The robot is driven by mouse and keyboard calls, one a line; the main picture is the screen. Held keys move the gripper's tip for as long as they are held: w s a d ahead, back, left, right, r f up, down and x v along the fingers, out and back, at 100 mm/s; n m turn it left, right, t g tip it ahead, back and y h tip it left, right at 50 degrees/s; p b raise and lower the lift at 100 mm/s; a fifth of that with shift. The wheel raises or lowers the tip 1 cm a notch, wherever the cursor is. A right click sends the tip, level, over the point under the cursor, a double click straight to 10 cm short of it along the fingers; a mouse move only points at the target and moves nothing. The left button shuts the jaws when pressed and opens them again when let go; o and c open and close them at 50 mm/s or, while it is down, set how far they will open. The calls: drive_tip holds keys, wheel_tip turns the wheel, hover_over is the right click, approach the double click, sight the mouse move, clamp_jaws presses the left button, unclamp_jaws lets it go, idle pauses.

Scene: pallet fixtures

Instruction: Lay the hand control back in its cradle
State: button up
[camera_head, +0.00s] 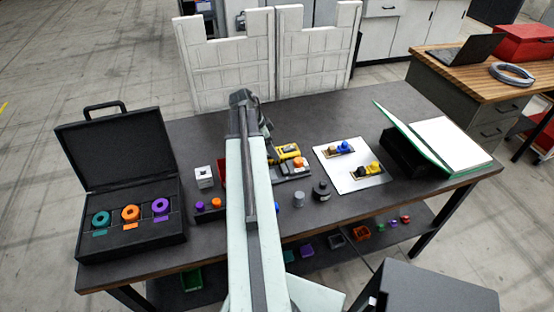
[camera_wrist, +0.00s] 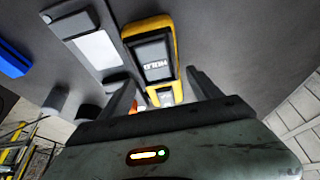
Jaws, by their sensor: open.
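The hand control (camera_wrist: 155,58) is yellow with a dark face and a lettered label. In the wrist view it lies on the dark table ahead of my gripper (camera_wrist: 163,90). My gripper is open, and the near end of the hand control shows between its two fingers; contact cannot be told. In the head view the yellow hand control (camera_head: 287,151) is just right of my arm, partly hidden by it. A grey fixture with a pale plate (camera_wrist: 97,48) lies beside the hand control in the wrist view; whether this is the cradle is unclear.
An orange knob (camera_head: 299,162) is close to the hand control. A white board (camera_head: 352,179) with coloured parts lies to the right, beside an open green-edged binder (camera_head: 448,146). An open black case (camera_head: 130,238) with coloured rings stands at left. A grey cylinder (camera_head: 299,199) stands in front.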

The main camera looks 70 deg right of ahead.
drive_tip(key=b+x, duration=0.1)
drive_tip(key=x, duration=0.1)
drive_tip(key=shift+f, duration=0.4)
drive_tip(key=shift+r, duration=0.2)
clamp_jaws()
